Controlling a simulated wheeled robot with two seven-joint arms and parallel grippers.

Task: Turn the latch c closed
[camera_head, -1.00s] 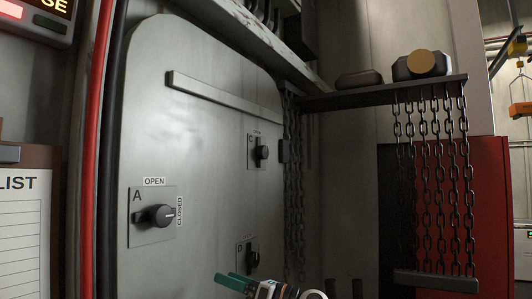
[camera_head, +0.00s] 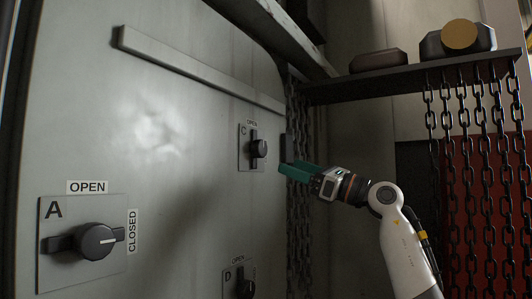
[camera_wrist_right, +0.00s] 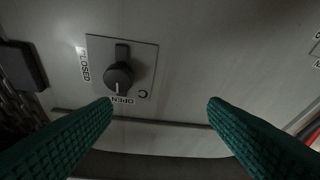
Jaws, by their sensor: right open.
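Latch C (camera_head: 258,148) is a black round knob with a bar on a grey square plate on the pale metal door, with an OPEN label above it. In the right wrist view latch C (camera_wrist_right: 118,76) shows turned over, its white mark pointing to the OPEN label; the CLOSED label is to its left. My right gripper (camera_head: 286,169), with green fingers, is just right of and below latch C in the head view. In the wrist view its fingers (camera_wrist_right: 160,108) are wide apart and empty, with latch C beyond them, not between them. My left gripper is out of view.
Latch A (camera_head: 97,241) and latch D (camera_head: 245,284) are on the same door. A long bar (camera_head: 195,70) crosses the door above latch C. Chains (camera_head: 300,215) hang right of the door, and a dark shelf (camera_head: 400,78) stands out above my right arm.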

